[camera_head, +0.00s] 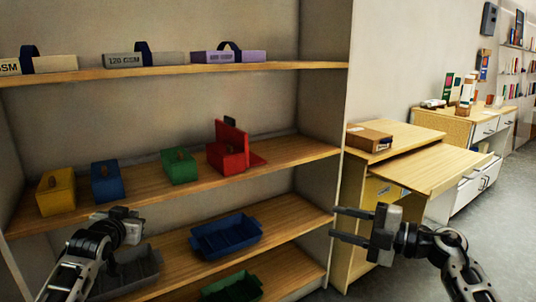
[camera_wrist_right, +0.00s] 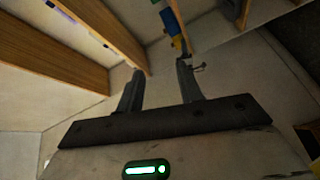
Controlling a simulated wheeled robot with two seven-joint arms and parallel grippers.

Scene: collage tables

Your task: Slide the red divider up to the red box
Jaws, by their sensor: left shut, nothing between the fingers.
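The red divider (camera_head: 232,134) stands upright on the middle shelf, with a flat foot reaching to the right. The red box (camera_head: 217,161) is at its front left; they overlap in the head view, so I cannot tell whether they touch. My left gripper (camera_head: 128,222) is shut and empty, in front of and below the blue and green boxes. My right gripper (camera_head: 334,222) is open and empty, at the shelf unit's right edge, below the middle shelf and well away from the divider. Its spread fingers also show in the right wrist view (camera_wrist_right: 160,72).
Yellow (camera_head: 57,192), blue (camera_head: 107,181) and green (camera_head: 179,167) boxes stand left of the red box. Above are labelled boxes; below are a blue tray (camera_head: 226,237) and a green tray (camera_head: 232,288). The shelf's side panel and a desk (camera_head: 430,168) are near my right arm.

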